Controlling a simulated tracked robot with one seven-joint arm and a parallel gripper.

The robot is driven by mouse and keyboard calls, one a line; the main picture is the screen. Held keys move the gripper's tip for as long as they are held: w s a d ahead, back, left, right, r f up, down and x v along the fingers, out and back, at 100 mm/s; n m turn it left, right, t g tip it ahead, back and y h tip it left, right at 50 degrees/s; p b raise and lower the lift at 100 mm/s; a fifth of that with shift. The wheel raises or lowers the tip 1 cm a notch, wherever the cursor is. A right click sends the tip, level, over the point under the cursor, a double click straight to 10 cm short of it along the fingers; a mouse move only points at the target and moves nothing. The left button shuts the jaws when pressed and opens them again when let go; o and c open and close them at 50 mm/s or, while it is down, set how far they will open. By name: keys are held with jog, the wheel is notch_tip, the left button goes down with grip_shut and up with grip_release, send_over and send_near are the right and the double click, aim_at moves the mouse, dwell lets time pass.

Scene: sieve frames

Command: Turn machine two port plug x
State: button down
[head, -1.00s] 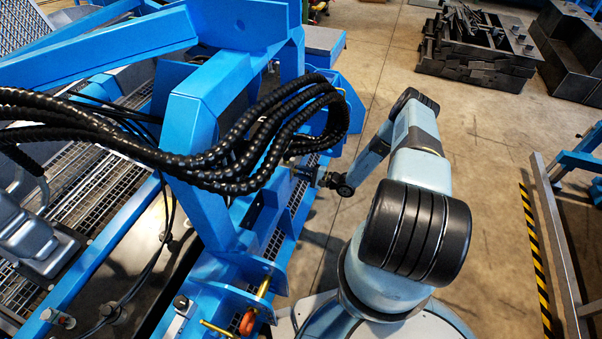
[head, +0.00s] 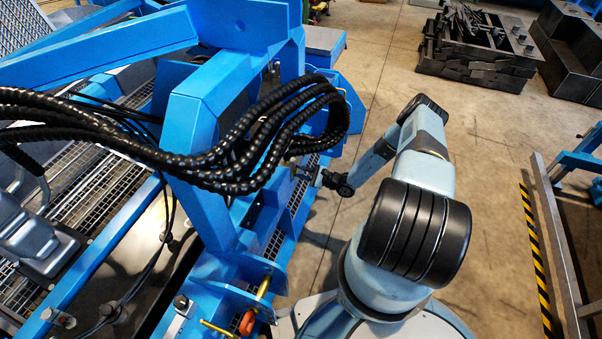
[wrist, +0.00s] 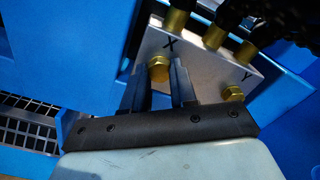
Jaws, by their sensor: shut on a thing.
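In the wrist view the brass hex plug (wrist: 159,68) sits in a grey port block (wrist: 200,62) beneath a black letter X. My gripper (wrist: 161,74) reaches up to it, with its two dark fingers shut on the plug, one on either side. A second brass plug (wrist: 233,93) sits below the letter Y at the right, apart from the fingers. In the head view my gripper (head: 303,173) is at the blue machine's side, below the black hoses; the plug is too small to tell there.
Brass fittings (wrist: 214,37) with black hoses stand along the block's top edge. Thick ribbed hoses (head: 230,160) loop over the blue machine frame (head: 190,130), close above my gripper. Open concrete floor (head: 490,150) lies to the right. Dark metal blocks (head: 475,45) stand at the back.

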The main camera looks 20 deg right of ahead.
jog(key=m, duration=1.2)
jog(key=shift+a+f+m, duration=0.1)
jog(key=shift+m, duration=0.3)
dwell(0.3)
jog(key=c, duration=0.9)
grip_release()
jog(key=v, duration=1.4)
